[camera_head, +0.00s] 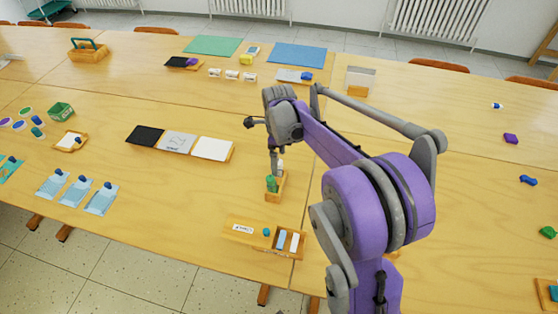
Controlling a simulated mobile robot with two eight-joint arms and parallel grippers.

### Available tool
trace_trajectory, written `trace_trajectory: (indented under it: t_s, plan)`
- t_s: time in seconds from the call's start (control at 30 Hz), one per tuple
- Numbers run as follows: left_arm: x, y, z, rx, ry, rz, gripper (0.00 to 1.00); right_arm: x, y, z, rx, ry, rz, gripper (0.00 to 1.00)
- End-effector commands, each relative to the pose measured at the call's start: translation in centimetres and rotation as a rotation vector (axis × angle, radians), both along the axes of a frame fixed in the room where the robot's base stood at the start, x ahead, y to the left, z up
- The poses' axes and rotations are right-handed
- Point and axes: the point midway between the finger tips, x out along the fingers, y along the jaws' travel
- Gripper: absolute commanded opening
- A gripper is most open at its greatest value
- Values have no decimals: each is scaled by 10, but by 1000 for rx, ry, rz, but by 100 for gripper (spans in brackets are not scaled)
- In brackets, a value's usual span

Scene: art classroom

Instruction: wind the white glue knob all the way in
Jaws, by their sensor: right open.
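A small wooden holder (269,197) stands upright near the middle of the table. A green piece (271,184) sits in it, and a small white piece (281,164) shows at its top. The white piece may be the glue knob, but it is too small to tell how far in it is wound. My right gripper (275,164) points down right above the holder, with its fingers open at the white piece. I cannot tell whether they touch it. My left gripper is not in view.
A wooden tray (238,220) with blue and white pieces lies in front of the holder. Black, grey and white panels (212,149) lie to the left. Small coloured pieces, including a purple one (510,138), are spread at the right. The table between is clear.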

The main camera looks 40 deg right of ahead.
Motion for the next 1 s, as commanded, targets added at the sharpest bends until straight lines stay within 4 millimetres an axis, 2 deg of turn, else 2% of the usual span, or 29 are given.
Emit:
trace_trajectory:
  t_s: [1.0]
  plan:
    - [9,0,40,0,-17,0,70,0,0,57,0,0,0,100]
